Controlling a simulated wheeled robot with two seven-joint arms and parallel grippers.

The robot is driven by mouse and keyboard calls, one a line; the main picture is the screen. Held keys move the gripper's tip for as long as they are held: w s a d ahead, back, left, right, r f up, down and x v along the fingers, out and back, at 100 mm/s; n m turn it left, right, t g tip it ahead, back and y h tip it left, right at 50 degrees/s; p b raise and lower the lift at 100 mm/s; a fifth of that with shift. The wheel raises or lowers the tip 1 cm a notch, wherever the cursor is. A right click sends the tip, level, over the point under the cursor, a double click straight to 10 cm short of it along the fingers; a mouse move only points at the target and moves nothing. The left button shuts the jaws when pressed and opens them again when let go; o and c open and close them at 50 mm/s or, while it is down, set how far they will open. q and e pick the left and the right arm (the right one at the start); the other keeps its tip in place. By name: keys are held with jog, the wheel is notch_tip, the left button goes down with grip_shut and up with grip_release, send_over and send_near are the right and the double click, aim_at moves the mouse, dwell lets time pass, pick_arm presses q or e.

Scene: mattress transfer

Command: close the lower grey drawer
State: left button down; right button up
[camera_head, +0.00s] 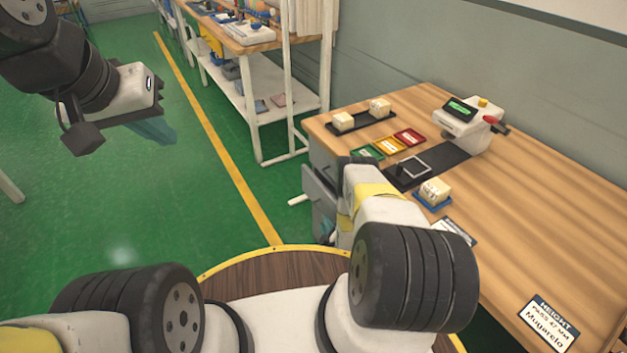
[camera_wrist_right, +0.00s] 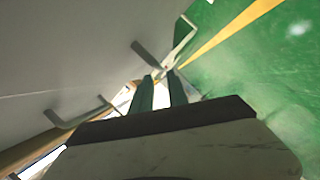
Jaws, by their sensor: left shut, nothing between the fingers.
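The grey drawer unit (camera_head: 321,158) stands under the left end of the wooden desk. A grey drawer front (camera_head: 316,190) with a pale bar handle (camera_head: 298,200) sticks out from it; my right arm hides much of it. In the right wrist view a large grey face (camera_wrist_right: 70,50) carries one bar handle (camera_wrist_right: 78,116) and another handle (camera_wrist_right: 185,38) further off. My right gripper (camera_wrist_right: 161,75) points at the far handle's near end, with a narrow gap between its teal fingers; contact is unclear. My left gripper (camera_head: 165,135) is shut and empty, raised over the green floor.
The desk top (camera_head: 540,210) holds a scanner-like device (camera_head: 465,122), coloured trays (camera_head: 392,144) and small boxes (camera_head: 434,190). A white shelf rack (camera_head: 265,95) stands behind the desk's left end.

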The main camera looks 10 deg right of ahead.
aim_at(321, 212)
jog(key=x, duration=0.8)
jog(key=shift+w+d, duration=0.1)
jog(key=shift+d, duration=0.05)
grip_shut()
dwell(1.2)
